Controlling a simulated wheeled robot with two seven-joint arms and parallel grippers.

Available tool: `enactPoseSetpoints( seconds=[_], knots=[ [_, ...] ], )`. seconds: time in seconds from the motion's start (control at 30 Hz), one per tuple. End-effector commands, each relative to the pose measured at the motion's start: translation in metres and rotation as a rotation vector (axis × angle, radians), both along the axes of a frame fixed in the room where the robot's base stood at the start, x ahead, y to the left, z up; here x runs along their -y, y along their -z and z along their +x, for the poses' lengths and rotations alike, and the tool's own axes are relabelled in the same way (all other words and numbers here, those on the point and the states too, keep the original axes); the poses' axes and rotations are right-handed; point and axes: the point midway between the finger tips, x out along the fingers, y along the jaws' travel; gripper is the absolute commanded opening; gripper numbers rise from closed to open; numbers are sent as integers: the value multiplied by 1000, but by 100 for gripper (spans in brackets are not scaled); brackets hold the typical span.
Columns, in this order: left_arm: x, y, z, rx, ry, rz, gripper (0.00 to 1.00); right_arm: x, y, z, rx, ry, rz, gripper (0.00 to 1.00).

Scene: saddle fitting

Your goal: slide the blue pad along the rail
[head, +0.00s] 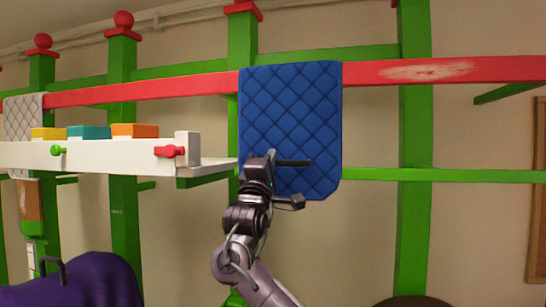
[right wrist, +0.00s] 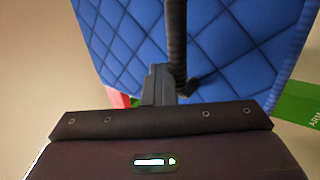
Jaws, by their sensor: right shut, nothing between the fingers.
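In the right wrist view, the shut fingers (right wrist: 177,50) cross in front of the blue quilting (right wrist: 225,45). I cannot tell whether they touch the pad. My left gripper is not in view.
A white shelf (head: 90,155) with yellow, teal and orange blocks juts out left of the pad. A grey quilted pad (head: 22,120) hangs at the far left. A purple object (head: 95,280) is at lower left. The red rail right of the blue pad is bare, with a worn patch.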

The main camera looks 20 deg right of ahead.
Motion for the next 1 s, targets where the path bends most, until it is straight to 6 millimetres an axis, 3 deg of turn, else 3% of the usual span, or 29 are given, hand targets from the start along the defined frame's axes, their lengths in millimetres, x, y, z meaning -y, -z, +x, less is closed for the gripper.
enactPoseSetpoints(
  seconds=[0.13,0.3,0.73,1.0],
  knots=[
    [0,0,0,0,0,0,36,2,5,4,-15,3,-2,2],
    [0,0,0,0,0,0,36,2,6,4,-15,3,-2,23],
    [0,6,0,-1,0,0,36,0,12,1,-18,3,-2,23],
    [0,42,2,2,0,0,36,-21,32,-37,-2,-2,-5,23]
  ],
)
